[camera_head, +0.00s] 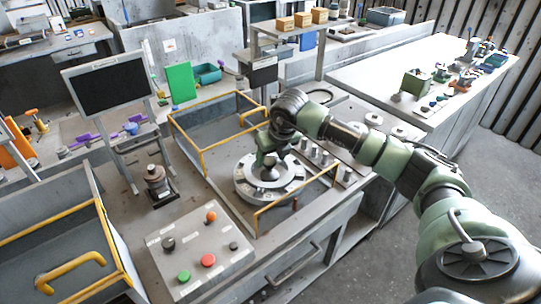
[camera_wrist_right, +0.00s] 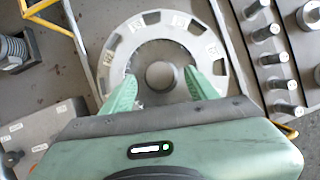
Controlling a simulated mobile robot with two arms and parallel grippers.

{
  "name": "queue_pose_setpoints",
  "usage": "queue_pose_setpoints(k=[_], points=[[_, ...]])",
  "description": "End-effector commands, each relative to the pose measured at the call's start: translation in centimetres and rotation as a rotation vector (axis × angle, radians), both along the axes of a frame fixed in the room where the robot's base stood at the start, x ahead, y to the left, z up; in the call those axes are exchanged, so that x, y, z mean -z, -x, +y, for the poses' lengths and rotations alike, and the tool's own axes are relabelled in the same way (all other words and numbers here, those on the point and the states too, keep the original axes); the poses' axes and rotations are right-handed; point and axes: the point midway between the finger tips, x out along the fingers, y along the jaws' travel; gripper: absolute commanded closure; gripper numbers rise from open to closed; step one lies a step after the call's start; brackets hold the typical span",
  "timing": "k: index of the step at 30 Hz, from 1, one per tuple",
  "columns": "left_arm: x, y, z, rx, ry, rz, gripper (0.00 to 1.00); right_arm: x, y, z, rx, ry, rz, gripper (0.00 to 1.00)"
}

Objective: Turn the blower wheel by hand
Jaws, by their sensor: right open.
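The blower wheel (camera_head: 288,190) is a round grey disc with blocks around its rim and a hub in the middle. It lies flat on the bench inside a yellow-railed frame. In the right wrist view the wheel (camera_wrist_right: 216,51) fills the upper middle, with its round hub (camera_wrist_right: 161,75) at the centre. My right gripper (camera_head: 268,168) is over the wheel's centre, pointing down. In the wrist view its two green fingers (camera_wrist_right: 164,85) are spread apart, one on each side of the hub; whether they touch it I cannot tell. My left gripper is out of view.
Yellow rails (camera_head: 203,148) stand around the wheel. A row of grey pegs (camera_head: 315,153) is to its right. A control box (camera_head: 200,248) with coloured buttons is in front, and a black-screened monitor (camera_head: 107,84) stands at the left. A second bench (camera_head: 400,70) is at the back right.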

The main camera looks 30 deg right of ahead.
Motion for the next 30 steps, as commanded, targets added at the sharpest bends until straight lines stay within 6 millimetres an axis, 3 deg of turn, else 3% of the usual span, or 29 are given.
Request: queue_pose_setpoints(k=[12, 18, 30], points=[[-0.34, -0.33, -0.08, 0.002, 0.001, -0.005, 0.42, 1.13, -0.46, -0.01, -0.002, 0.0, -0.002, 0.41], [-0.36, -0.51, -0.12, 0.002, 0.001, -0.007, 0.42, 1.11, -0.45, -0.01, -0.002, 0.0, -0.001, 0.97], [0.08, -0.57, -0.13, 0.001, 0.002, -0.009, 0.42, 1.21, -0.44, -0.1, -0.027, -0.001, -0.001, 1.0]])
